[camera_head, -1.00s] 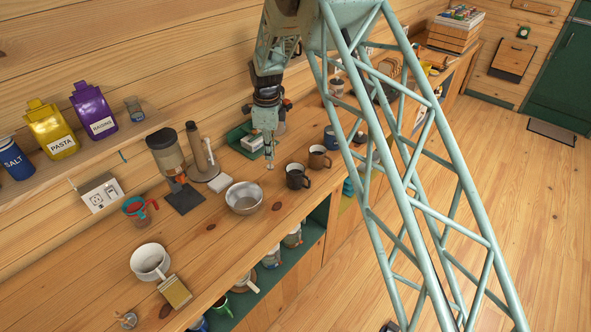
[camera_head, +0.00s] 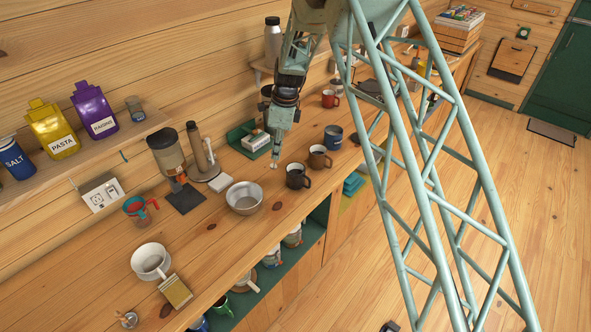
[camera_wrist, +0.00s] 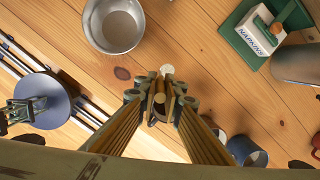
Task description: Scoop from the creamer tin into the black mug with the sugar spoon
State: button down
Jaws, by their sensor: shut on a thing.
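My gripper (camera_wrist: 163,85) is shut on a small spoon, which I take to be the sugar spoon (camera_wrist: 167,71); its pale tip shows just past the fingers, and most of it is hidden. In the head view my gripper (camera_head: 276,145) points down above the counter, and the spoon's tip (camera_head: 274,165) is to the left of the black mug (camera_head: 298,177). The black mug stands upright on the counter. I cannot tell whether anything lies in the spoon. I cannot make out a tin labelled creamer in either view.
A metal bowl (camera_head: 244,198) stands left of the black mug. A brown mug (camera_head: 319,158) and a blue mug (camera_head: 333,137) stand to its right. A napkin box (camera_head: 255,141) in a green holder is behind. A grinder (camera_head: 168,150) stands further left. The counter's front edge is close.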

jog(key=shift+w+d+y, duration=0.15)
jog(key=shift+d+y, duration=0.55)
jog(key=shift+d, duration=0.4)
jog(key=shift+w+d+y, duration=0.1)
jog(key=shift+d+y, duration=0.2)
jog(key=shift+d, duration=0.2)
jog(key=shift+d+f, duration=0.1)
jog(key=shift+d+y, duration=0.3)
jog(key=shift+d, duration=0.15)
jog(key=shift+w+d, duration=0.1)
jog(key=shift+d+f+y+b, duration=0.2)
jog(key=shift+d+y+b, duration=0.15)
jog(key=shift+b, duration=0.25)
